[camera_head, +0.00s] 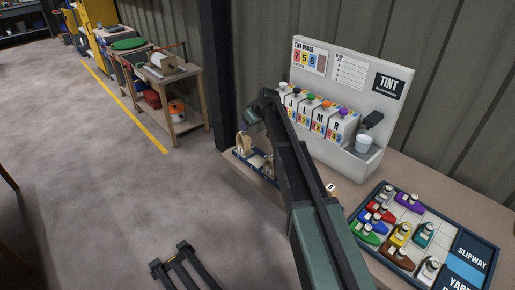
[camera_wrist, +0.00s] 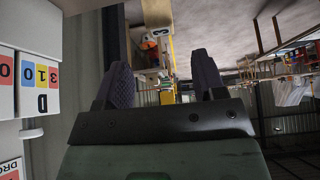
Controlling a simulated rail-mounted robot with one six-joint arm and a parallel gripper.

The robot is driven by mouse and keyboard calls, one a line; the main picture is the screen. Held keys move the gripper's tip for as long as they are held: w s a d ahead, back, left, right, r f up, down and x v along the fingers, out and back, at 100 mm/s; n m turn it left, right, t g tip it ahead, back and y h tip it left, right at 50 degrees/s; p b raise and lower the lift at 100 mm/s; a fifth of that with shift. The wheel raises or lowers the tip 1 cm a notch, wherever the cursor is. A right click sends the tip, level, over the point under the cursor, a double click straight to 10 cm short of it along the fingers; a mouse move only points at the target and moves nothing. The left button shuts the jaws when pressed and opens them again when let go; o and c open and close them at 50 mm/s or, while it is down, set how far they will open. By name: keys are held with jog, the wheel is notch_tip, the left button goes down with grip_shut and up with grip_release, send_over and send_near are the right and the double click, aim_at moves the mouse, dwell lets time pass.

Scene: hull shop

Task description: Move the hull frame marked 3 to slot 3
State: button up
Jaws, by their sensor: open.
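In the wrist view a pale wooden piece (camera_wrist: 157,12) with a dark mark that looks like a 3 shows at the top edge, beyond the fingertips and cut off by the frame. My gripper (camera_wrist: 163,75) is open and empty, its two dark fingers spread apart. In the head view two tan hull frames, a left one (camera_head: 243,143) and a right one (camera_head: 268,164), stand at a dark rack (camera_head: 243,156) on the bench. Their numbers are too small to read. My gripper (camera_head: 252,113) is above the left frame. My arm hides part of the rack.
A small tag reading 6 (camera_head: 331,187) shows right of my arm. A tray of coloured boat pieces (camera_head: 376,189) lies at the right. A wooden cart (camera_head: 188,87) stands left; the floor between is clear.

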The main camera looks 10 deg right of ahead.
jog(key=s+a+f+m+g+h, duration=0.1)
jog(key=s+m+g, duration=0.2)
jog(key=s, duration=1.7)
jog(key=s+a+f+m+g+h, duration=0.1)
jog(key=s+a+m+g+h, duration=0.1)
jog(key=s, duration=1.9)
jog(key=shift+f+m+g, duration=0.35)
jog(key=shift+m+g, duration=0.05)
jog(key=shift+s, duration=0.1)
